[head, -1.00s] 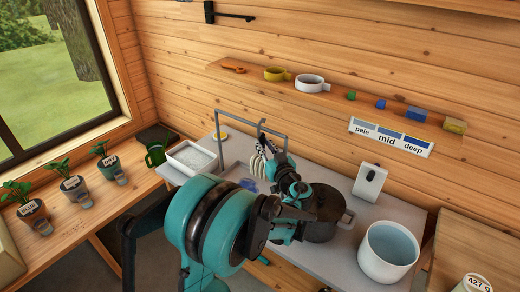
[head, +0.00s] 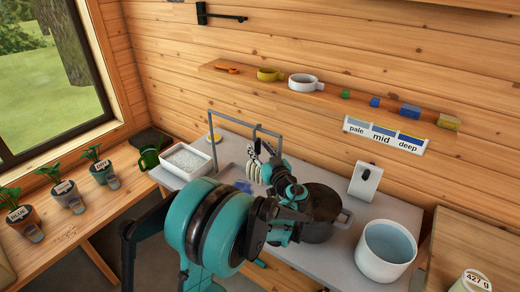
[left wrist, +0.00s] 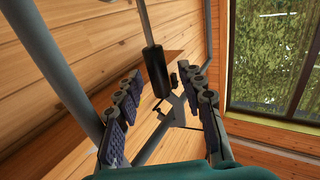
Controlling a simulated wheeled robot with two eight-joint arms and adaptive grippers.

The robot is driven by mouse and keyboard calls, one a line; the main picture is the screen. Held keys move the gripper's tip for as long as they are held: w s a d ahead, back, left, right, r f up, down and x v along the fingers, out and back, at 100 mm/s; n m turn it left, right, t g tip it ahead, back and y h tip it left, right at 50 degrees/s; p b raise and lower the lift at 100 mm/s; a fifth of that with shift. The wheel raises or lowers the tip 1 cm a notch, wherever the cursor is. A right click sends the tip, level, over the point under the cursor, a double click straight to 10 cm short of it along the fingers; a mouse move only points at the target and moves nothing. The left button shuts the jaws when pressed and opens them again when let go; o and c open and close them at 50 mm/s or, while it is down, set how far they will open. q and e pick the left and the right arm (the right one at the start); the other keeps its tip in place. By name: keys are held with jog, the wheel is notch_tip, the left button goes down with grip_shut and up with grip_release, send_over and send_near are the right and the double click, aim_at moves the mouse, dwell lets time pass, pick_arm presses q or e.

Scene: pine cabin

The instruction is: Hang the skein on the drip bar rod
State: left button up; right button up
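The pale skein (head: 253,173) hangs in loops just under the drip bar rod (head: 232,118), a grey frame standing over the counter in the head view. My left gripper (head: 267,157) is right beside the rod and the top of the skein. In the left wrist view its two fingers (left wrist: 163,83) stand apart. A black sleeve on a thin grey rod (left wrist: 154,72) shows between them, with no clear contact. The skein cannot be made out in that view. The head view does not show clearly what bears the skein's top. My right gripper is not in view.
A dark pot (head: 320,213) stands just right of my left gripper. A white tray (head: 207,163), a white dispenser (head: 365,181) and a white bucket (head: 386,250) are also on the counter. A shelf (head: 330,92) with cups and blocks runs along the wall above.

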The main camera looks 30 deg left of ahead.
pick_arm(q)
jog(key=shift+d, duration=0.1)
dwell(0.3)
jog(key=v, duration=1.2)
jog(key=s+f+m+g+h, duration=0.3)
jog(key=s+f+m+h, duration=0.3)
jog(key=s, duration=0.5)
jog(key=s+d+f+m+h, duration=0.3)
jog(key=s+d+m+h, duration=0.1)
jog(key=s+d+h, duration=0.4)
jog(key=shift+s+d+m+g, duration=0.3)
jog(key=shift+s+d, duration=0.35)
jog(key=shift+d, duration=0.5)
